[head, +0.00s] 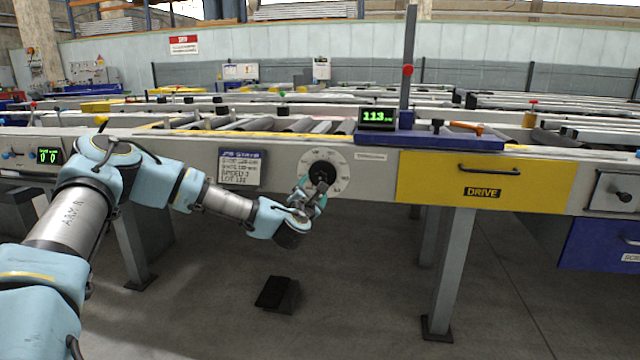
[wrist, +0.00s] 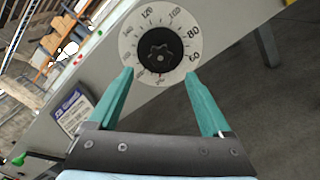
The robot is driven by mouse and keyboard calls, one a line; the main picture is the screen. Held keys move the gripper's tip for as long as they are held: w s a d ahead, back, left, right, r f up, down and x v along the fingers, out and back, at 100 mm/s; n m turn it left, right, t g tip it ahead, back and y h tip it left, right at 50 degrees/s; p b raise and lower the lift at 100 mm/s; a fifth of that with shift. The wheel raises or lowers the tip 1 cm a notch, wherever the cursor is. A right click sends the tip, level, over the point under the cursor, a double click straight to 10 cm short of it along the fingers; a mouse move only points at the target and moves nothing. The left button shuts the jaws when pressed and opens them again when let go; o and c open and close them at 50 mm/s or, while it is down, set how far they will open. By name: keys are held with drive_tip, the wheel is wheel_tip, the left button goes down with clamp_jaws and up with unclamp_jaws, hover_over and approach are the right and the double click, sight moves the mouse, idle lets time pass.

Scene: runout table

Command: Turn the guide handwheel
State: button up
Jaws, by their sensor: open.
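The guide handwheel (wrist: 159,49) is a dark lobed knob in the middle of a pale round dial with numbers around its rim. In the head view the handwheel (head: 322,172) sits on the front face of the runout table, partly hidden by my gripper. My gripper (head: 312,196) is just in front of the dial. In the wrist view my gripper (wrist: 160,75) has its two green fingers open and apart, pointing at the dial's lower part. The knob lies ahead of the gap between the fingertips, and nothing is held. I cannot tell whether a fingertip touches the dial.
A green display (head: 378,117) reading about 113 stands above the handwheel. A job sign (head: 239,167) hangs left of the dial. A yellow DRIVE drawer (head: 485,180) is to the right. A table leg (head: 453,265) stands below it. A dark object (head: 273,292) lies on the floor.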

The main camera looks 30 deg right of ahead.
sight(320, 178)
drive_tip(key=x, duration=0.9)
clamp_jaws()
idle(0.5)
